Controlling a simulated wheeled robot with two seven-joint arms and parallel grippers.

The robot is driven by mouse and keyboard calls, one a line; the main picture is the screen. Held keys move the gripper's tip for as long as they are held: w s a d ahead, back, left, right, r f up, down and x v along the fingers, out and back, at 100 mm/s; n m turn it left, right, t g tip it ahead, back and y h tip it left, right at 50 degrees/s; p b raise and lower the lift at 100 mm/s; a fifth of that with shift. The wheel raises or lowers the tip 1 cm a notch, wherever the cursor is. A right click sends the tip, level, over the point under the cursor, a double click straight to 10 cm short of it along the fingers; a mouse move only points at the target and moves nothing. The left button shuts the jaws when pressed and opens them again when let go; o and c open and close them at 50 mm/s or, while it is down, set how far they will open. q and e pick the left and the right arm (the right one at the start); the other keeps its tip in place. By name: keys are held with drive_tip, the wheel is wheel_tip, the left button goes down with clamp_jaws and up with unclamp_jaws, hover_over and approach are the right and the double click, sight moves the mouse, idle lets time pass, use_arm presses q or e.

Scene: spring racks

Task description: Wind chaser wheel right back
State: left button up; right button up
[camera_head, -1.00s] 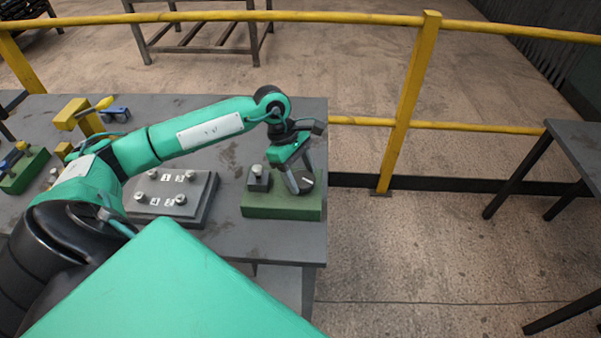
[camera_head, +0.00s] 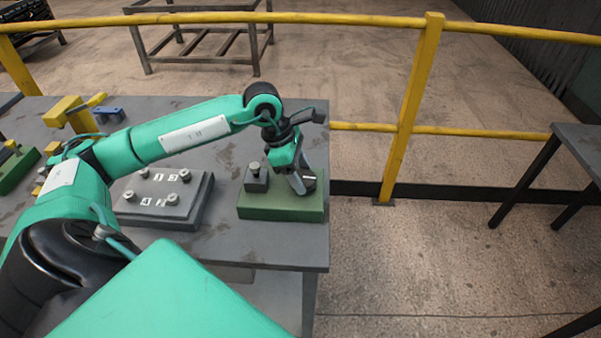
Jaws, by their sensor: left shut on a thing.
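A green block (camera_head: 270,207) lies near the right edge of the grey table. My left gripper (camera_head: 301,188) reaches down from above and is shut on the wheel. Its fingers hide the wheel's left part. My right gripper is not in view.
A grey plate (camera_head: 190,212) with several numbered knobs lies left of the green block. Yellow and blue fixtures (camera_head: 75,113) stand farther left. A yellow railing (camera_head: 411,110) runs behind the table. Another table (camera_head: 578,140) stands at the right.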

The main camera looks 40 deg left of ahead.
use_arm(q)
drive_tip(key=o, duration=1)
drive_tip(key=shift+c, duration=0.2)
drive_tip(key=shift+a+r, duration=0.15)
drive_tip(key=shift+r, duration=0.15)
drive_tip(key=b+v, duration=0.1)
drive_tip(key=v, duration=1.2)
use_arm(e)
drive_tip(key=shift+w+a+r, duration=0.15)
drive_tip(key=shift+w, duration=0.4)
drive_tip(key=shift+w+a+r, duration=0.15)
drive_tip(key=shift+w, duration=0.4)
use_arm(q)
drive_tip(key=shift+s+r, duration=0.1)
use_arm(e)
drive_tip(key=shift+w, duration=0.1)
